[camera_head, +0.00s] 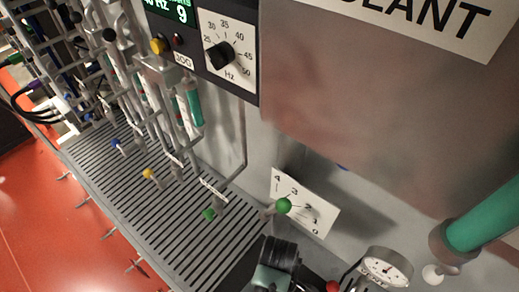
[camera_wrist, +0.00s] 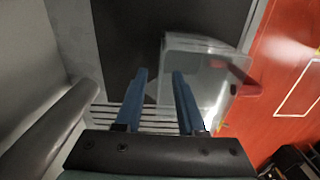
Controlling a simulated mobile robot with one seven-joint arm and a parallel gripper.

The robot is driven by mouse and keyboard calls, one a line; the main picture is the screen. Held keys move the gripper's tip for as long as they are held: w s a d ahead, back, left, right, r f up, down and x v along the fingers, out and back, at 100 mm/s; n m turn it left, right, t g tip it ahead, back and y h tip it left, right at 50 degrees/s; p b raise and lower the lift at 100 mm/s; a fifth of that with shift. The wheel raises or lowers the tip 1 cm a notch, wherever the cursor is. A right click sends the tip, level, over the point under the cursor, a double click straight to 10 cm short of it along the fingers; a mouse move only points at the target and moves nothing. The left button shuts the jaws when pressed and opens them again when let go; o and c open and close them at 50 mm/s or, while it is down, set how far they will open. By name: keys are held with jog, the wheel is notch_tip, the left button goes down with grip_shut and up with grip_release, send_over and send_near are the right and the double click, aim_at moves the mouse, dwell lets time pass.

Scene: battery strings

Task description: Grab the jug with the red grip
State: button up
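A clear, see-through jug (camera_wrist: 212,88) shows in the wrist view, right of centre, with a red grip (camera_wrist: 237,77) on its right side. My gripper (camera_wrist: 160,74) has two blue fingers pointing away from the camera, with a gap between them. The right finger overlaps the left part of the jug in the picture; I cannot tell whether it touches. The red grip lies to the right of both fingers, outside the gap. I cannot make out the jug in the head view.
A slatted grey grate (camera_head: 150,188) runs under hanging rods and a red floor (camera_head: 40,215) lies to its left. A dial panel (camera_head: 228,50), a gauge (camera_head: 384,270) and a green-knobbed lever (camera_head: 283,206) stand on the right. A grey rounded bar (camera_wrist: 50,130) is close left of my gripper.

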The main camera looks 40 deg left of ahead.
grip_shut()
dwell(1.3)
